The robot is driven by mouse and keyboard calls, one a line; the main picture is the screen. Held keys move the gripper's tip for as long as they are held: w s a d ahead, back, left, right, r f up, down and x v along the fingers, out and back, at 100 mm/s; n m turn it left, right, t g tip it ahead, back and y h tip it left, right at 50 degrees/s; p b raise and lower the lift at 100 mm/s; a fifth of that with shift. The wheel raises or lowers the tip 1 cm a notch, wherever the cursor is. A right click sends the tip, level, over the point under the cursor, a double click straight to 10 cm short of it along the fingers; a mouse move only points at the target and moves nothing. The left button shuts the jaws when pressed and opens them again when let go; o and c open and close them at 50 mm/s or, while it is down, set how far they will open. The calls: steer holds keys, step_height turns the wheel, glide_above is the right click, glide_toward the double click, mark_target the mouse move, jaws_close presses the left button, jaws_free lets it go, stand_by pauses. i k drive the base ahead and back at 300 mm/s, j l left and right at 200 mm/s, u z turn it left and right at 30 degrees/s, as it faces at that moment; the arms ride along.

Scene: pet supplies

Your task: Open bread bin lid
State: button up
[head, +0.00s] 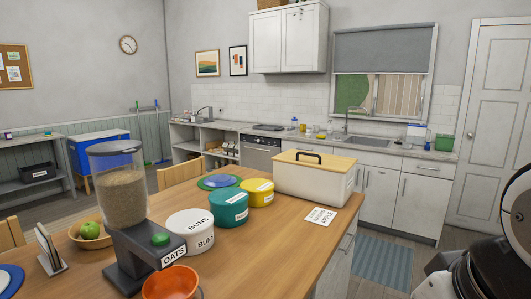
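The bread bin is most likely the cream box (312,184) with a light wooden lid (325,164) and a dark arched handle (308,155) on top. It stands at the far right end of the wooden table. The lid lies flat and closed on the box. My gripper is not in view. Only black and white parts of my own arm show at the right edge, apart from the bin.
White (190,232), teal (229,208) and yellow (257,193) tubs stand left of the bin. An oats dispenser (122,190) and orange bowl (171,283) are nearer. A printed card (319,216) lies before the bin. The table (265,250) is bare at front right.

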mark_target(327, 162)
steer(key=i+l+u, duration=0.15)
steer(key=u, duration=1.55)
steer(key=i+l, duration=0.1)
steer(key=l, duration=1.25)
steer(key=l+u, duration=0.1)
steer(key=l, duration=1.2)
steer(key=i+l, duration=0.05)
